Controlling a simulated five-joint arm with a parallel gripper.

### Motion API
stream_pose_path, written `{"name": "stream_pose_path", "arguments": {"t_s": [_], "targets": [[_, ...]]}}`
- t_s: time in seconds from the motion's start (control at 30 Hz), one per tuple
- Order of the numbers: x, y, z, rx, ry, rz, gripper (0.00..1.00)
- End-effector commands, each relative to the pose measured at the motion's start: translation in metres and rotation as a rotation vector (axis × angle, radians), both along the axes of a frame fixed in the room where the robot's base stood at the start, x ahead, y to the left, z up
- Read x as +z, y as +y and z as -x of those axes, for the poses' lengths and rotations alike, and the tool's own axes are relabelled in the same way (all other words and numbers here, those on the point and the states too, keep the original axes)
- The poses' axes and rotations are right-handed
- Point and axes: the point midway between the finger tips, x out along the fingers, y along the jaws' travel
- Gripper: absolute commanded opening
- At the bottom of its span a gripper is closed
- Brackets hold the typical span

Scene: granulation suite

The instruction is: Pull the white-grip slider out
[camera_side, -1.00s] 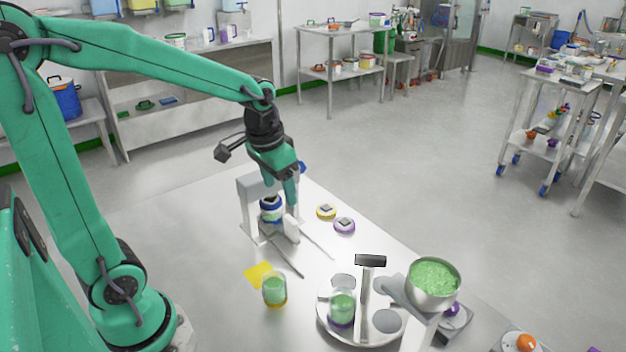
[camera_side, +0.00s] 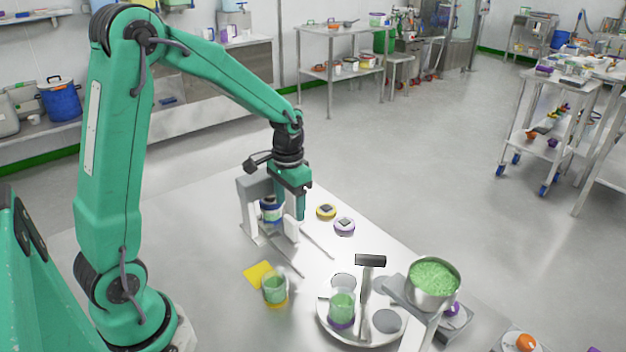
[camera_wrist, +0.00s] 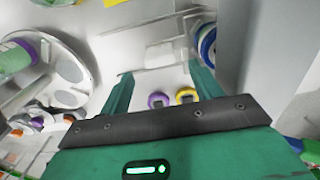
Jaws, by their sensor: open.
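The white-grip slider shows as an upright white block (camera_side: 291,228) at the front of a grey stand, and in the wrist view as a white block (camera_wrist: 160,55). My gripper (camera_side: 290,212) hangs pointing down just above and beside the white grip. In the wrist view my gripper (camera_wrist: 162,80) is open with nothing between its fingers, and the white block lies beyond the gap between the fingertips. The side view does not show clearly whether the fingers touch it. A blue-banded jar (camera_side: 270,210) stands within the stand (camera_side: 249,192).
Yellow (camera_side: 326,212) and purple (camera_side: 344,225) discs lie right of the stand.

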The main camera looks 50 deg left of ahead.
Motion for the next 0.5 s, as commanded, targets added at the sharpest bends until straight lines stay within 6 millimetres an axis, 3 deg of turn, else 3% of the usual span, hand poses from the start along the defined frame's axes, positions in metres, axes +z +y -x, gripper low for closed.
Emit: {"name": "stream_pose_path", "arguments": {"t_s": [0.5], "targets": [[-0.054,0.0,0.001,0.0,0.004,0.001,0.64]]}}
